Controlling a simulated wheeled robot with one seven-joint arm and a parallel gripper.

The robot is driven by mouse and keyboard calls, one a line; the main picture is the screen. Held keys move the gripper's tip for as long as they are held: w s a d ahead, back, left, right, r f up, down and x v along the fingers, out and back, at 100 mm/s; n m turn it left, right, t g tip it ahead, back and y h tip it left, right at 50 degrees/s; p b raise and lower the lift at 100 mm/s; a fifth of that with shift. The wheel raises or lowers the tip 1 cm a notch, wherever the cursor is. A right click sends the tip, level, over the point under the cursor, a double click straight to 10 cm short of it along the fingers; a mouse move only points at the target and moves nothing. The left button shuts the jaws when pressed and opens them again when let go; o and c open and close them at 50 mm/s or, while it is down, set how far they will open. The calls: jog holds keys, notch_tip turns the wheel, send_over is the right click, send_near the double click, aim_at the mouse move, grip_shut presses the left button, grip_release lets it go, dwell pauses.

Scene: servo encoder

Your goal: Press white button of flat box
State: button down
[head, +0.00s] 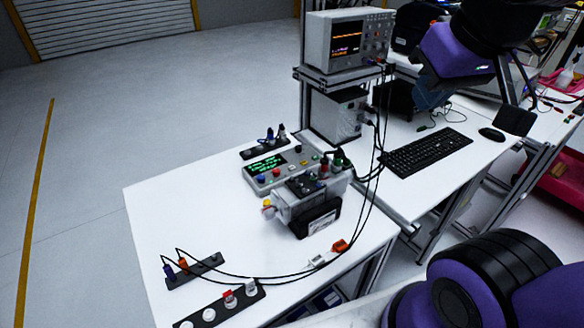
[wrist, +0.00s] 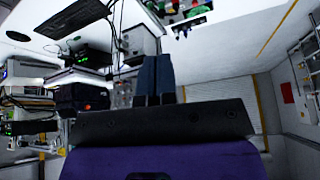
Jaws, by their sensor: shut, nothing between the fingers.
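The flat grey box (head: 284,168) with a green-lit display (head: 266,166) lies on the white table in the head view. Small coloured buttons and knobs sit on its top. A small pale spot on its far right part (head: 298,149) may be the white button, but it is too small to be sure. My gripper (head: 428,98) is up at the right, above the keyboard table and well apart from the box. In the wrist view its two dark fingers (wrist: 156,78) lie together, shut and empty.
A grey device (head: 309,207) with cables stands just in front of the flat box. An oscilloscope (head: 347,40) sits on a rack behind, with black cables hanging down. A keyboard (head: 426,152) and mouse (head: 491,134) lie at right. The white table's left part (head: 165,200) is clear.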

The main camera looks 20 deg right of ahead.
jog(key=shift+w+a, duration=0.1)
jog(key=m+y, duration=0.8)
jog(key=m, duration=0.8)
send_over(292, 169)
notch_tip(292, 169, down, 28)
jog(key=shift+w, duration=0.1)
jog(key=shift+f, duration=0.1)
jog(key=shift+f, duration=4.3)
